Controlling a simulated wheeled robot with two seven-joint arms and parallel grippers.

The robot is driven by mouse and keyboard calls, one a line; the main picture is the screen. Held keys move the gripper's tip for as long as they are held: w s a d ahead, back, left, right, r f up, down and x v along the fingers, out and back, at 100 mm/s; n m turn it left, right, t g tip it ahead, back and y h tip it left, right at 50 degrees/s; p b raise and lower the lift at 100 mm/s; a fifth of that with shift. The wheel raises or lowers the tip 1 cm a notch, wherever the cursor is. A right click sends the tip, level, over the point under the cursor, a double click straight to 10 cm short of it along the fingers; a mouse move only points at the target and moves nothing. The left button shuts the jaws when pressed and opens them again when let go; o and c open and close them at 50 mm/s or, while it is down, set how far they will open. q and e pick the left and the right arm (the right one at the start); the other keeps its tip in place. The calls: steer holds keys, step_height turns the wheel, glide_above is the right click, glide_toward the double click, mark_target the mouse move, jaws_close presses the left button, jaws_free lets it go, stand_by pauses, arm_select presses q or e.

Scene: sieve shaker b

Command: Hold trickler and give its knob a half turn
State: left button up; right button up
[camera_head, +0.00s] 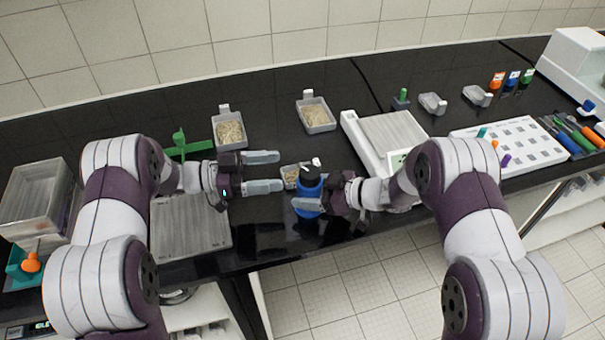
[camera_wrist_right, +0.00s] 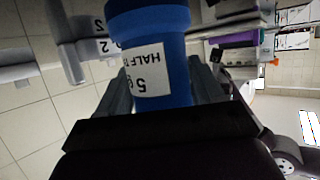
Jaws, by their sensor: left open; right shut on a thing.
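The trickler (camera_head: 309,193) has a blue body, a black upper part and a small white piece at its top, which I take for the knob (camera_head: 316,162). My right gripper (camera_head: 308,205) is shut around the blue body from the right. In the right wrist view the blue body (camera_wrist_right: 178,95) sits between the fingers, with a white label reading "5 g HALF T…" upside down. My left gripper (camera_head: 268,172) is open and empty to the left of the trickler, its fingers pointing right toward it. The trickler's underside is hidden in the head view.
Two grain trays (camera_head: 230,145) (camera_head: 326,127) stand farther back. A balance (camera_head: 352,128) is on the right, partly behind my right arm. A grey plate (camera_head: 190,245) lies at left. The counter's front edge is close.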

mark_target(299, 176)
arm_select(q)
steer(key=d, duration=0.2)
steer(key=d+f, duration=0.1)
steer(key=d, duration=0.2)
steer(key=w+d+f, duration=0.1)
steer(key=d, duration=0.1)
steer(key=shift+w+d+f, duration=0.1)
steer(key=shift+d+f, duration=0.15)
steer(key=shift+d, duration=0.1)
steer(key=shift+a, duration=0.2)
steer(key=shift+d, duration=0.1)
steer(key=c, duration=1.1)
steer(key=shift+o, duration=0.2)
steer(key=shift+g, duration=0.4)
steer(key=m+g, duration=0.2)
steer(key=g, duration=0.1)
steer(key=m+g, duration=0.1)
steer(key=shift+w+m+g, duration=0.3)
steer(key=shift+w+r+m+g+y, duration=0.15)
steer(key=shift+m+g+y, duration=0.35)
steer(key=shift+m+g, duration=0.75)
steer(key=shift+w+f+m+g+y, duration=0.1)
steer(key=shift+m+g+y, duration=0.5)
steer(key=shift+g, duration=1.15)
steer(key=shift+m, duration=0.25)
